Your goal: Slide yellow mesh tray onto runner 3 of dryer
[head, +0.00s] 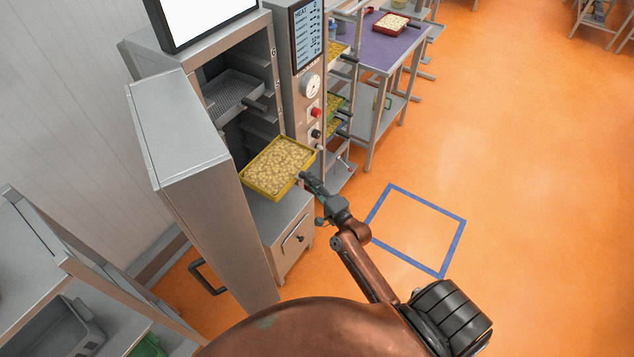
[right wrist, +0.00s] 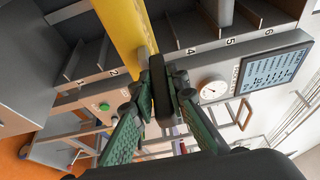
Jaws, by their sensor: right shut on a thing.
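The yellow mesh tray (head: 278,168), filled with pale round pieces, is roughly level at the front of the open dryer (head: 262,68). Its yellow side also shows in the right wrist view (right wrist: 122,25). My right gripper (head: 304,178) is shut on the tray's dark handle (right wrist: 160,88), at the tray's right edge. In the right wrist view, runner numbers 1, 2, 4, 5 and 6 show on the dryer frame; the tray covers the place between 2 and 4. I cannot tell how far the tray reaches inside. My left gripper is out of view.
A grey mesh tray (head: 232,92) sits on a higher runner. The dryer door (head: 190,150) stands open at the left. The control panel (head: 308,80) is right of the opening. A rack with trays and a purple-topped table (head: 378,52) stand behind. Orange floor at right is clear.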

